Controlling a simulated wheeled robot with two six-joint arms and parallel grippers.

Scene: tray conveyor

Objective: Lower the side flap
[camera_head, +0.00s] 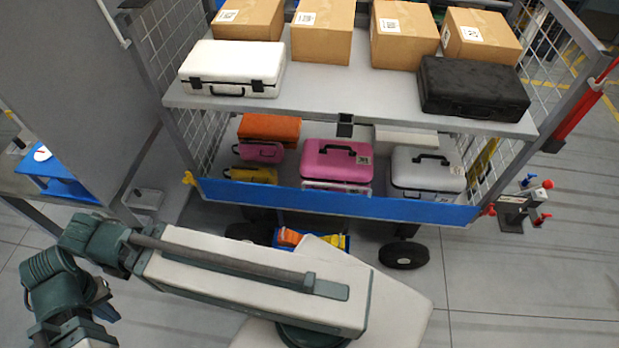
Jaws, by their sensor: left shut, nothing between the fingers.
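The side flap appears to be the long blue panel (340,202) along the front edge of the trolley's lower shelf. It runs between a yellow catch (188,178) at its left end and a red knob (490,210) at its right end. Whether it is latched I cannot tell. My left arm crosses the lower part of the view and folds back at the left. My left gripper (84,334) is at the bottom left edge, shut and empty, partly cut off and well away from the panel. My right gripper is out of view.
The trolley's upper shelf (340,95) holds several cardboard boxes (320,30), a white case (232,70) and a black case (473,88). Pink, grey and other cases (338,160) fill the lower shelf. A grey panel (70,90) stands at left.

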